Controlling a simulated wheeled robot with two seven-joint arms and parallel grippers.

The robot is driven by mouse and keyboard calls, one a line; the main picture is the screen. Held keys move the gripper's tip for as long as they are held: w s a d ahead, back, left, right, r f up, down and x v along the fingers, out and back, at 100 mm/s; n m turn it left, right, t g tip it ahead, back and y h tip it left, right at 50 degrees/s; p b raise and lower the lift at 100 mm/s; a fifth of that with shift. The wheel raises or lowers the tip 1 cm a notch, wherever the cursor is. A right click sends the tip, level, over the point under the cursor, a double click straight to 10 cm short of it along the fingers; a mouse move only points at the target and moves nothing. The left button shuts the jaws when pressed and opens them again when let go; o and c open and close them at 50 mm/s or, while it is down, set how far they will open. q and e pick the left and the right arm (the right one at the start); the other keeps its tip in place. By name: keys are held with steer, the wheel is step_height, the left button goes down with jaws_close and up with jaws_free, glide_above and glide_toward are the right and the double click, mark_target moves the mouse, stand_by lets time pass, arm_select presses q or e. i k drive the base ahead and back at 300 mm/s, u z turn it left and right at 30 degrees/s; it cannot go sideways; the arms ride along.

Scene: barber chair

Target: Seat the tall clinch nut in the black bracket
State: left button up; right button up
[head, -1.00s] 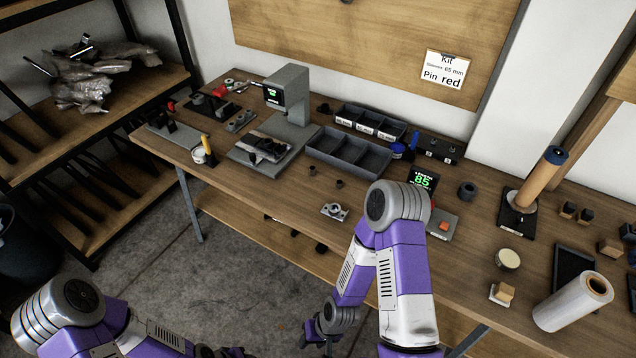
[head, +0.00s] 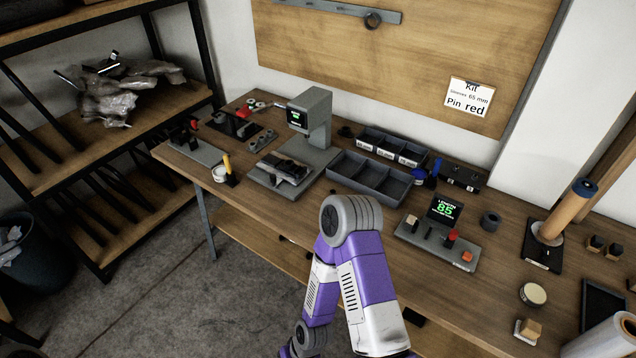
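A black part that looks like the black bracket (head: 282,167) lies on the base of the grey press (head: 318,112) at the back of the bench; it is too small to tell its holes or whether a nut sits in it. I cannot pick out the tall clinch nut. My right arm stands in the middle of the view and hides part of the bench's front. Its gripper is below the bottom edge, out of view. My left arm and gripper are out of view too.
A grey compartment tray (head: 369,181) and small labelled bins (head: 391,147) stand right of the press. A gauge reading 85 (head: 445,209) stands further right, near a dark ring (head: 490,220). A yellow-handled tool (head: 229,170) stands at the left front. A shelf rack (head: 90,140) is at left.

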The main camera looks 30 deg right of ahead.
mark_target(288, 166)
steer(key=i, duration=0.3)
steer(key=z, duration=0.95)
